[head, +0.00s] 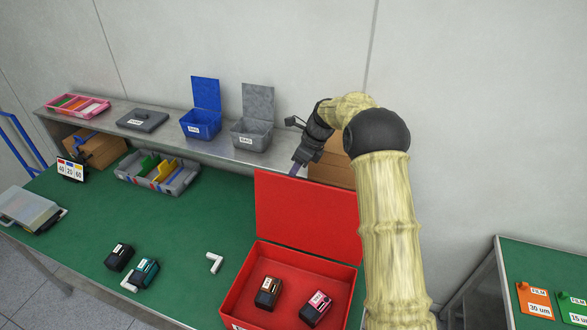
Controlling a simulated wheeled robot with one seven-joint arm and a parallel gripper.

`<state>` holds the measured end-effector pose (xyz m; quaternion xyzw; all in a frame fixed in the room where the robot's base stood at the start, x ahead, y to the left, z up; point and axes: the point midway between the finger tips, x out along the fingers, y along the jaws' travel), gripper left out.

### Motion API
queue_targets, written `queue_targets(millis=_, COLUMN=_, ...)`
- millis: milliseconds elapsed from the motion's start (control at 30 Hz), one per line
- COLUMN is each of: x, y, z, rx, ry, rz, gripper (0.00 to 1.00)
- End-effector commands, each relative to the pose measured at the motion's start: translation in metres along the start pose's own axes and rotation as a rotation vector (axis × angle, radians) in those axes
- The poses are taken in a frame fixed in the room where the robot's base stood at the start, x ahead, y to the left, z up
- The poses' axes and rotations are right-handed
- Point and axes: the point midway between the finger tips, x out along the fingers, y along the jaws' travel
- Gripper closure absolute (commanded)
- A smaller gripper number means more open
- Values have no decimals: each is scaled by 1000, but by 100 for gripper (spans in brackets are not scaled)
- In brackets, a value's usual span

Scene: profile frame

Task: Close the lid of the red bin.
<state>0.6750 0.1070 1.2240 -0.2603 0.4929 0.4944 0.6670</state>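The red bin (253,268) stands at the front right of the green table, partly cut off by the picture's lower edge. Its red lid (305,215) is open and stands up at the bin's back side. Two small dark devices lie inside, one with an orange-brown side (268,292) and one with a pink top (315,307). My gripper (295,170) is above and behind the lid's top edge, apart from the bin. Its fingers point down and are small and partly hidden, so I cannot tell if they are open. My arm passes in front of the lid's right edge.
A grey shelf (215,150) at the back holds an open blue bin (201,124) and an open grey bin (252,134).

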Motion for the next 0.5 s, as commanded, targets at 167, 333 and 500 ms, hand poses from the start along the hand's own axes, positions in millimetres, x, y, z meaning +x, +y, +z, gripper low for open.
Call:
queue_targets(millis=167, x=16, y=0, z=1, rx=0, ry=0, rz=0, gripper=66)
queue_targets(millis=333, x=19, y=0, z=0, rx=-1, ry=-1, rz=-1, gripper=66)
queue_targets(millis=500, x=18, y=0, z=0, rx=-1, ry=0, rz=-1, gripper=76)
